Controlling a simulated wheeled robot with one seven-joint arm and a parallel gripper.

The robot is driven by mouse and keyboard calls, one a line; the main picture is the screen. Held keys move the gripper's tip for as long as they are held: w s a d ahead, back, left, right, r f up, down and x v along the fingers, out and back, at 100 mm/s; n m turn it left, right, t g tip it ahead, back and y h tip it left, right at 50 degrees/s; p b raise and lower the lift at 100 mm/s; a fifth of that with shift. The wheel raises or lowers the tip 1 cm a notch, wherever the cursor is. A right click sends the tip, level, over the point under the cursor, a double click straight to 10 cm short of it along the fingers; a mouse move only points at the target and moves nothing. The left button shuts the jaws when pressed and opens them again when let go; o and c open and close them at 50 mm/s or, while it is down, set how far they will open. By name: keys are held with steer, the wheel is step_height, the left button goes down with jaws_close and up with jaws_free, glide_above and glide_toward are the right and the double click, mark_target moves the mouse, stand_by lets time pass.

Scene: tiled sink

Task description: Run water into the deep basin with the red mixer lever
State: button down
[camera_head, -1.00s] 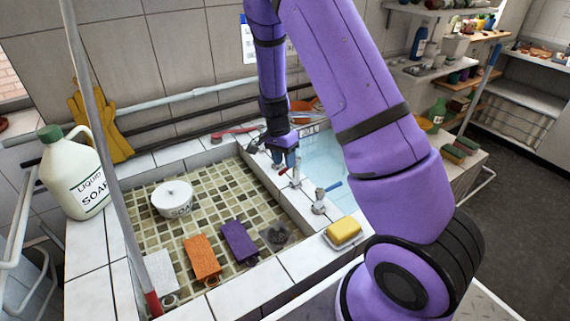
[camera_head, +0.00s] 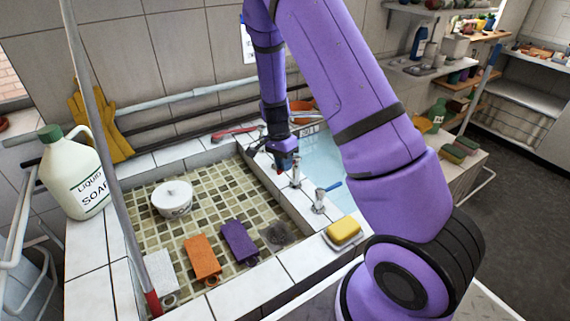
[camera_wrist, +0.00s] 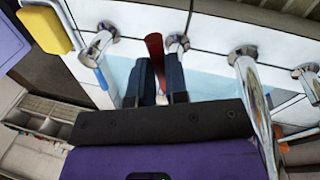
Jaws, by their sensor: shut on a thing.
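The red mixer lever (camera_wrist: 155,50) shows in the wrist view between the two dark fingers of my gripper (camera_wrist: 158,68), which is shut on it. In the head view my gripper (camera_head: 284,164) is low over the chrome fittings on the divider between the two basins, and a small red part of the lever (camera_head: 279,171) shows beneath it. The deep basin (camera_head: 324,152) is pale blue inside, right of the divider and partly hidden by my arm. A chrome spout (camera_wrist: 254,100) stands right of my gripper in the wrist view. I cannot make out running water.
A blue-levered tap (camera_head: 320,200) and a yellow sponge on a dish (camera_head: 344,231) are close by. The shallow tiled basin (camera_head: 205,220) holds a white bowl (camera_head: 172,198), orange and purple blocks. A soap jug (camera_head: 75,180) stands left, behind a slanting pole (camera_head: 110,170).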

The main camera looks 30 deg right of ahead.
steer(key=m, duration=0.1)
steer(key=w+m, duration=0.1)
steer(key=m, duration=0.1)
steer(key=shift+w+y, duration=0.25)
steer(key=shift+y, duration=0.05)
steer(key=c, duration=1.1)
jaws_free()
steer(key=shift+r, duration=0.1)
steer(key=r, duration=0.3)
steer(key=w+r, duration=0.1)
steer(key=r, duration=0.3)
steer(key=w+r, duration=0.1)
steer(key=r, duration=0.2)
steer(key=shift+r, duration=0.2)
